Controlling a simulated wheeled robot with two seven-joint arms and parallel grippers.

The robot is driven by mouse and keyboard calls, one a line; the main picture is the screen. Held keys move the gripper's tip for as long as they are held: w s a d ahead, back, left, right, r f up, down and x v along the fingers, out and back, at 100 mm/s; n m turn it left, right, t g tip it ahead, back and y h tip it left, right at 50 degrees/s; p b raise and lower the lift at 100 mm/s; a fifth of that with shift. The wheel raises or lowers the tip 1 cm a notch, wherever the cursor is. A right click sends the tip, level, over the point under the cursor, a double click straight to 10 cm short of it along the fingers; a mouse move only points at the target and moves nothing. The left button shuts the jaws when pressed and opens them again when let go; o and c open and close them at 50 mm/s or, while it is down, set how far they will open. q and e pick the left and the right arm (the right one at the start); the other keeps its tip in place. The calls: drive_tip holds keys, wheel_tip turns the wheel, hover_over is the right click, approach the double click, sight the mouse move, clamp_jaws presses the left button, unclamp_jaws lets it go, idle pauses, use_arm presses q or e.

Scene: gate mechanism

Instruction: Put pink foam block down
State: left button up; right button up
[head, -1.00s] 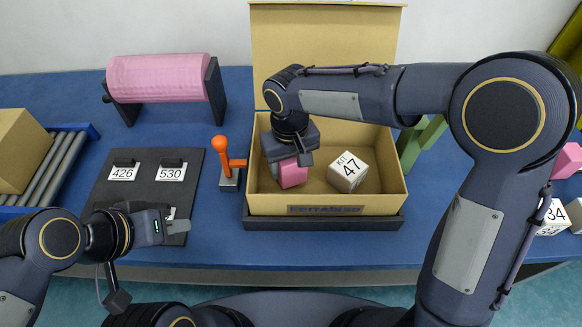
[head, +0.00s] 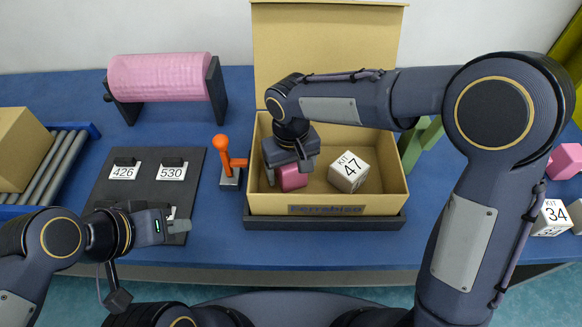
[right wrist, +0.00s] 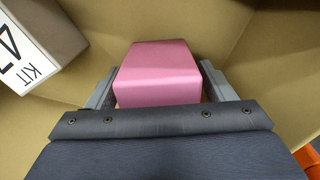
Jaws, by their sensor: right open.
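The pink foam block (head: 291,178) sits inside the open cardboard box (head: 340,202), in its left half. It also shows in the right wrist view (right wrist: 158,72), between the two fingers with a small gap on each side. My right gripper (head: 289,176) is open around the block, reaching down into the box. My left gripper (head: 186,226) is at the lower left, over the front edge of the dark board; I cannot tell its opening. The block's underside is hidden.
A white KIT 47 cube (head: 349,171) stands right of the block in the box. An orange lever (head: 222,150) is just left of the box. A dark board (head: 140,190) with tags 426 and 530 and a pink roll (head: 160,78) are further left.

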wheel_tip(320, 180, up, 12)
drive_tip(key=shift+r+p, duration=0.2)
drive_tip(key=shift+p, duration=0.15)
drive_tip(key=s+d+r+m+t+y, duration=0.1)
drive_tip(key=s+d, duration=0.2)
drive_tip(key=d, duration=0.4)
drive_tip(key=s+d+r+m+y, duration=0.1)
drive_tip(key=s+d+m+y, duration=0.15)
drive_tip(key=d, duration=0.55)
drive_tip(key=s+d+f+m+t, duration=0.1)
drive_tip(key=s+d+f+t, duration=0.1)
drive_tip(key=s, duration=0.4)
drive_tip(key=s+d+f+m+t, duration=0.2)
drive_tip(key=s+d+f, duration=0.1)
drive_tip(key=s, duration=0.3)
drive_tip(key=shift+s+d+f+t, duration=0.25)
drive_tip(key=shift+d+f+t, duration=0.05)
drive_tip(key=shift+d, duration=0.25)
drive_tip(key=shift+r, duration=0.15)
